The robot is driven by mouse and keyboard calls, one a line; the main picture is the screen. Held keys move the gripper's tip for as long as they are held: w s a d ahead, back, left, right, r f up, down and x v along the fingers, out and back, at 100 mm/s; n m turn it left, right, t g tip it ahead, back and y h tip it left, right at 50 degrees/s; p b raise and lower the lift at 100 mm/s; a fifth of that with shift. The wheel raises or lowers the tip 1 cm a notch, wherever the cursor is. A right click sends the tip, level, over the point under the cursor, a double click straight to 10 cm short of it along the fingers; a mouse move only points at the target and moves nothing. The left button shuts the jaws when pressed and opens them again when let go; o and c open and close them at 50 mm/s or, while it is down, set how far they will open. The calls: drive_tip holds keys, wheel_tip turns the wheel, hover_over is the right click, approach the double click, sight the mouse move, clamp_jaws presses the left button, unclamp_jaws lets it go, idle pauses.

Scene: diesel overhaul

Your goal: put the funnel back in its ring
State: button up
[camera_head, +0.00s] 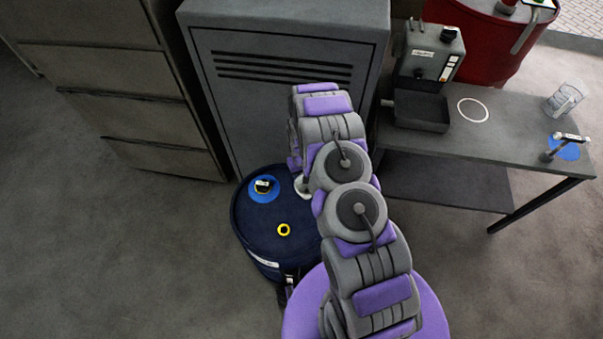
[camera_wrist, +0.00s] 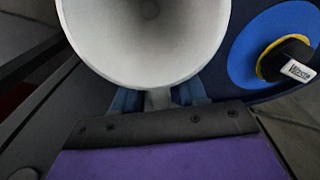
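The white funnel (camera_wrist: 145,40) fills the top of the wrist view, its bowl facing the camera. A short pale tab (camera_wrist: 158,98) below its rim sits between the two blue fingers of my gripper (camera_wrist: 158,97), with no clear gap on either side, so the gripper looks shut on it. In the head view a small part of the funnel (camera_head: 302,187) shows beside my arm, over the drum's right side. My arm hides the rest, and I cannot tell whether the funnel touches the drum. A white ring (camera_head: 473,110) lies on the grey bench (camera_head: 490,145) at right.
The dark blue drum (camera_head: 255,235) has a yellow-rimmed opening (camera_head: 284,230) and a blue disc (camera_head: 264,189) with a black and yellow cap. A grey machine (camera_head: 428,70) stands left of the ring. A clear jug (camera_head: 566,98) and a tool (camera_head: 565,146) are to its right.

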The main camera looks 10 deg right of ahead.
drive_tip(key=shift+o, duration=0.9)
wheel_tip(320, 180, up, 17)
drive_tip(key=p, duration=0.2)
drive_tip(key=shift+r+p, duration=0.15)
drive_tip(key=shift+p, duration=0.25)
